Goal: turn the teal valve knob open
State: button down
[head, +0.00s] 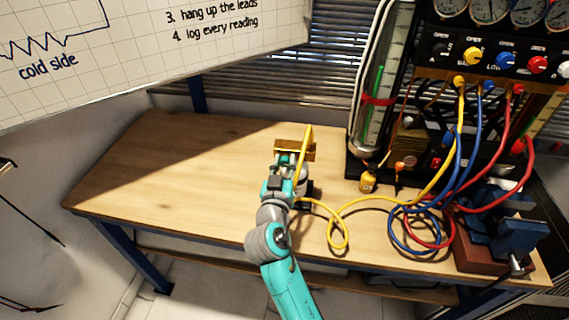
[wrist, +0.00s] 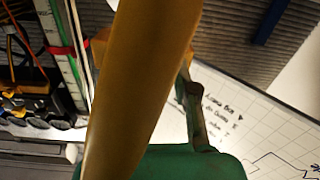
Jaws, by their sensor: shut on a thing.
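No teal valve knob can be made out in either view. My gripper (head: 294,157) is over the middle of the wooden bench and looks shut on the end of the yellow hose (head: 306,141), beside a brass-coloured piece. The hose also crosses the wrist view (wrist: 140,90) very close to the camera and hides most of the grip. A green-teal shape (wrist: 190,163) fills the bottom of the wrist view; I cannot tell what it is. The gauge panel's knobs in the head view are black, yellow (head: 471,54), blue (head: 503,59), red (head: 537,65) and whitish.
The gauge rig (head: 483,72) stands at the bench's back right. Coiled yellow, blue (head: 391,240) and red hoses lie in front of it. A blue vise (head: 522,237) is at the right end. The wooden bench (head: 170,185) is bare on the left. A whiteboard (head: 120,70) hangs upper left.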

jog(key=shift+n, duration=0.3)
jog(key=n, duration=0.3)
jog(key=shift+n, duration=0.4)
jog(key=n, duration=0.9)
jog(key=shift+a, duration=0.1)
jog(key=shift+f+n, duration=0.1)
jog(key=shift+n, duration=2.2)
jog(key=c, duration=0.9)
grip_release()
